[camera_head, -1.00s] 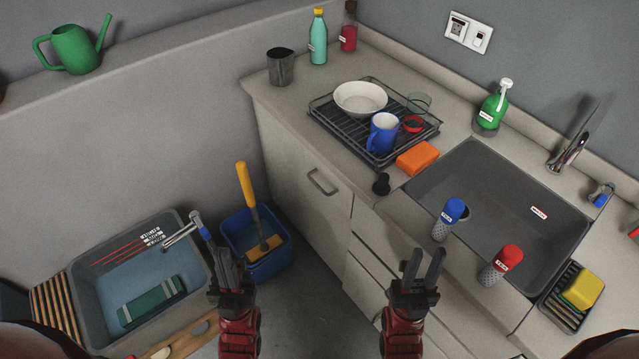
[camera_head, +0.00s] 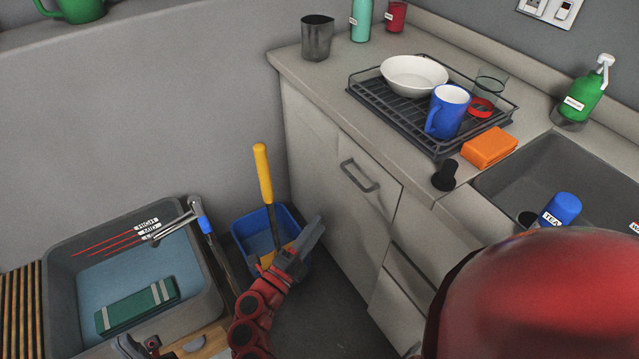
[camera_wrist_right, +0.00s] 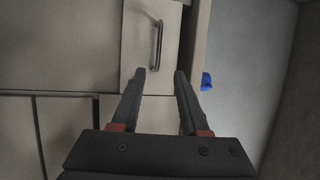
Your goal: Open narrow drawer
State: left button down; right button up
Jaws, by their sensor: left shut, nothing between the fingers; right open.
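The narrow drawer (camera_head: 352,210) is a beige front under the counter, with a grey bar handle (camera_head: 359,176); it looks closed. In the right wrist view a narrow beige front (camera_wrist_right: 134,62) with a bar handle (camera_wrist_right: 158,45) lies beyond the fingertips. My right gripper (camera_head: 314,230) is in front of the cabinet, left of and below the handle and apart from it. Its two fingers (camera_wrist_right: 163,75) are open, with nothing between them. My left gripper (camera_head: 124,342) is low at the left, shut and empty, partly cut off by the lower edge.
A blue bucket (camera_head: 246,232) with a yellow-handled tool (camera_head: 263,172) stands beside my right gripper. A grey basin (camera_head: 62,275) is at the left. The counter holds a dish rack (camera_head: 385,118), mug (camera_head: 447,112) and orange sponge (camera_head: 489,148). My red arm part covers the lower right.

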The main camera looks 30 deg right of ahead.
aim_at(352, 177)
jog(key=p+x, duration=0.1)
jog(key=x, duration=1.6)
jog(key=shift+w+f, duration=0.15)
jog(key=shift+c, duration=0.3)
grip_shut()
dwell(0.5)
